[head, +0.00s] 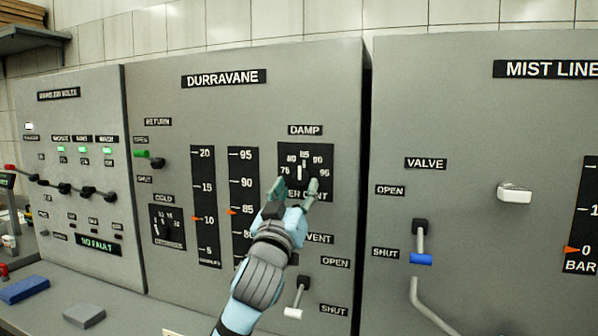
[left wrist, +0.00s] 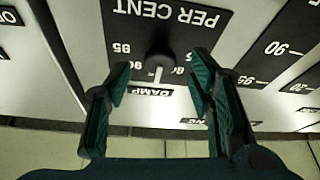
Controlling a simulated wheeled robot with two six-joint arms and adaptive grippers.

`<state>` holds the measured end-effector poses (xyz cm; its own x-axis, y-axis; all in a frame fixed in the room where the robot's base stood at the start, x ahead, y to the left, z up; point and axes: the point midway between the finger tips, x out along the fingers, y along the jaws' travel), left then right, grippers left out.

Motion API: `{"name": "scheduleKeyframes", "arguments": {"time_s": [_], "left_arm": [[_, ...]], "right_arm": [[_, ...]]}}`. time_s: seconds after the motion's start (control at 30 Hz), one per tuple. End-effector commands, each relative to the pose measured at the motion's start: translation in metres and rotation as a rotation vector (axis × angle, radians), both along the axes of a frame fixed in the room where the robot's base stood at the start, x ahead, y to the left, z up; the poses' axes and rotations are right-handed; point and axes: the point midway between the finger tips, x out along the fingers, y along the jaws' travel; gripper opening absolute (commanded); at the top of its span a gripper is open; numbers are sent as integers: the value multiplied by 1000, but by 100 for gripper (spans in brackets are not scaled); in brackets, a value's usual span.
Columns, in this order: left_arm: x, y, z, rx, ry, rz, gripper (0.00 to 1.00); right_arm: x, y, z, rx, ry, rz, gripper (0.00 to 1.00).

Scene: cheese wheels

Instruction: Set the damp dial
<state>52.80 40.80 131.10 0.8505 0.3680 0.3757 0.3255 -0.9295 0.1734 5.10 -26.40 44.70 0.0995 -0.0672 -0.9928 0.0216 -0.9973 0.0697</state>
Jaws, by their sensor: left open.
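The damp dial is a dark knob (head: 302,172) on a black plate (head: 325,158) under the DAMP label, with a scale of white numbers. Its white mark points about upward, near 85, and its lower part is hidden by my gripper. My left gripper (head: 294,186) is open just in front of the plate's lower part. In the left wrist view the knob (left wrist: 159,62) shows between the spread fingers (left wrist: 159,85), with a gap on both sides. I cannot tell whether the fingertips reach its depth. My right gripper is not in view.
A small COLD dial (head: 167,227) and two upright scales (head: 206,180) are left of my arm. A vent lever (head: 299,297) is below right of my gripper. A valve lever (head: 420,240) with a blue end is on the right panel. A grey block (head: 84,315) lies on the counter.

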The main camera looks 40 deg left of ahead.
Motion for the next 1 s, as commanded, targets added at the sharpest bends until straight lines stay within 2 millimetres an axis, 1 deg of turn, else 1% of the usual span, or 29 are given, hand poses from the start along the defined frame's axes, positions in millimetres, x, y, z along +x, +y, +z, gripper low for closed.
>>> {"name": "scheduleKeyframes", "arguments": {"time_s": [0.03, 0.13, 0.23, 0.43, 0.47, 0.5, 0.73, 0.77, 1.0], "left_arm": [[7, 3, 5, -2, 0, 0, 49], [18, 7, 9, -1, 1, -1, 49], [22, 9, 10, 0, 0, -1, 49], [22, 9, 9, 0, 0, -1, 49], [22, 9, 9, 0, 0, -1, 47], [22, 9, 9, 0, 0, -1, 41], [22, 9, 9, 0, 0, -1, 4], [22, 9, 9, 0, 0, -1, 1], [22, 9, 10, 19, 8, 0, 1]], "right_arm": [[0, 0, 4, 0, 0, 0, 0], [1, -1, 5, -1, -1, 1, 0], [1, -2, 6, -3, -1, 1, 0], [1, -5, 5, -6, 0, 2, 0], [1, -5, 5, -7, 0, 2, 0], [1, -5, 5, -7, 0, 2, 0], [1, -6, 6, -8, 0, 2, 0], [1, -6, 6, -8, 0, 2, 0], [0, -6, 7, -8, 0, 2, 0]]}}
